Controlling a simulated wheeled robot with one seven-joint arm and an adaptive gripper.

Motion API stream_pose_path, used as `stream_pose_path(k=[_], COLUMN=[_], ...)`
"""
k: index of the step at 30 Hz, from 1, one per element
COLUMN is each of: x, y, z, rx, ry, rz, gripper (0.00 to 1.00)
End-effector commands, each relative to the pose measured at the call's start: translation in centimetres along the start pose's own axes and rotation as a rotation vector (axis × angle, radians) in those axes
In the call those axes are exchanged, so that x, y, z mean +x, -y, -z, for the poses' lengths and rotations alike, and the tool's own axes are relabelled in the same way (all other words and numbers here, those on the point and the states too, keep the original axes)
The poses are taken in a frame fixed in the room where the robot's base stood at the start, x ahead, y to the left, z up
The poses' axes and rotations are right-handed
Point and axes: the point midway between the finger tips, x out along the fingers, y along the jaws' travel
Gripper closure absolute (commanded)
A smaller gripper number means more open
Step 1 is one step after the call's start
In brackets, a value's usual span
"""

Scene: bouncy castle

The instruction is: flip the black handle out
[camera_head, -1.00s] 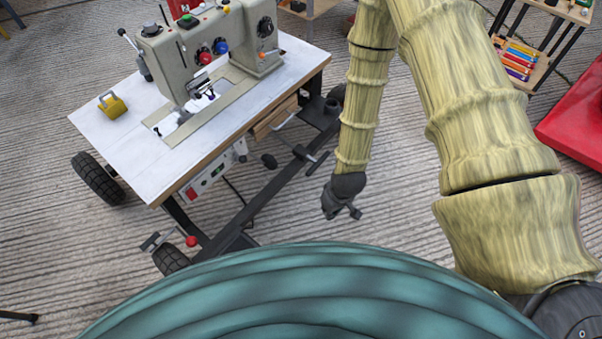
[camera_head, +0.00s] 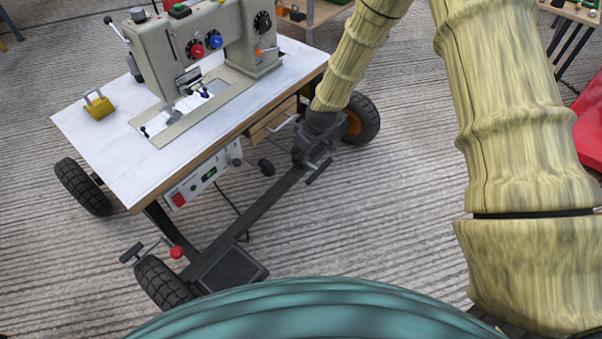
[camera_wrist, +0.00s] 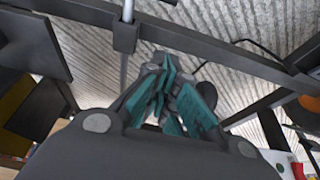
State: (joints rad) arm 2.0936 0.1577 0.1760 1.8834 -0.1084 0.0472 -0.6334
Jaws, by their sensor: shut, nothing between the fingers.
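A black handle (camera_head: 319,171) sits on a thin metal rod at the lower frame of the sewing machine cart, on its right side. A second black handle (camera_head: 131,253) sits on a rod by the front left wheel. The frames do not show which one is meant. My gripper (camera_head: 301,158) is low beside the cart's right end, close to the first handle; contact cannot be told. In the wrist view its teal fingers (camera_wrist: 165,95) are together and empty, in front of the dark frame. A metal rod (camera_wrist: 127,12) passes through a black block there.
The white tabletop (camera_head: 105,145) carries the sewing machine (camera_head: 165,55) and a yellow padlock-like block (camera_head: 99,106). A tyre (camera_head: 362,118) stands right of my gripper. A red knob (camera_head: 176,252) is near the front left wheel.

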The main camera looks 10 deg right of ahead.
Motion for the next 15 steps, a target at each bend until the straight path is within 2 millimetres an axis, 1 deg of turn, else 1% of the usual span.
stream_pose_path(k=[5, 8, 11, 15], x=[0.4, 1.1, 2.2, 4.3], y=[0.0, 0.0, 0.0, 0.1], z=[-0.1, -0.1, -0.1, -0.2], rx=[0.0, 0.0, 0.0, 0.0], ry=[0.001, 0.001, 0.0, 0.001], rz=[0.0, 0.0, 0.0, 0.001], gripper=[1.0, 1.0, 1.0, 1.0])
